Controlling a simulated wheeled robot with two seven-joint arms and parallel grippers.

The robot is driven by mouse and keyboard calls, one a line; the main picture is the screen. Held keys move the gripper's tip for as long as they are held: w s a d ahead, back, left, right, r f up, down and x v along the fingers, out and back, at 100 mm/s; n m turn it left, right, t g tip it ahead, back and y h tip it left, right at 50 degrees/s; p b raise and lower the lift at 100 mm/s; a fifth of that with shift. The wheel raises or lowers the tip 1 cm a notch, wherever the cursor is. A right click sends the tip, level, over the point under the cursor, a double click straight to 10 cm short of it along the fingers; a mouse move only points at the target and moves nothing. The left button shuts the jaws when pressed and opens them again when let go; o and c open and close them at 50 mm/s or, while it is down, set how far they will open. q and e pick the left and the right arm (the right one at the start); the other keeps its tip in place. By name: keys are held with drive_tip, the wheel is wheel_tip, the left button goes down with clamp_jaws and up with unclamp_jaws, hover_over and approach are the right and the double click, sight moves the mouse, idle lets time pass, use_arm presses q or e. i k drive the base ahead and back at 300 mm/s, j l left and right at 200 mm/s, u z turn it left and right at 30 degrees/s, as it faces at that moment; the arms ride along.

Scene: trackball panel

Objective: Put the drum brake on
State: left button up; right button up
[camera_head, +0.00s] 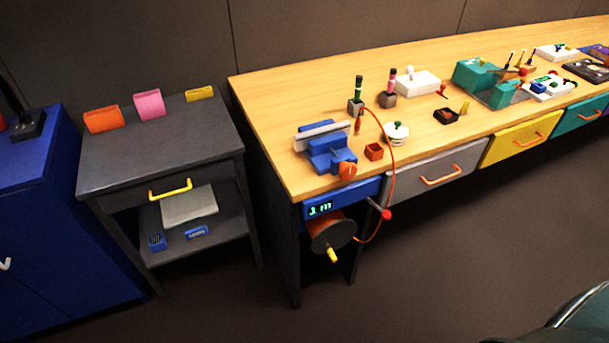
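A cable drum (331,232) with a dark round face, an orange side and a yellow crank handle (333,255) hangs under the left end of the wooden bench. Above it is a blue panel (345,199) with a green display that seems to read "1 m". A thin lever with a red knob (386,214) sticks out from the panel's right side, tilted down to the right. It may be the drum brake; I cannot tell its setting. An orange cable (393,160) loops from the bench top down to the drum. Neither of my grippers is in view.
A blue vise (328,148) stands on the bench (262,98) above the drum, beside a small orange box (374,151). A grey drawer (437,170) is right of the panel. A dark side table (160,143) stands left. The floor in front is clear.

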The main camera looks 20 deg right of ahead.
sight(386, 214)
drive_tip(key=z, duration=0.75)
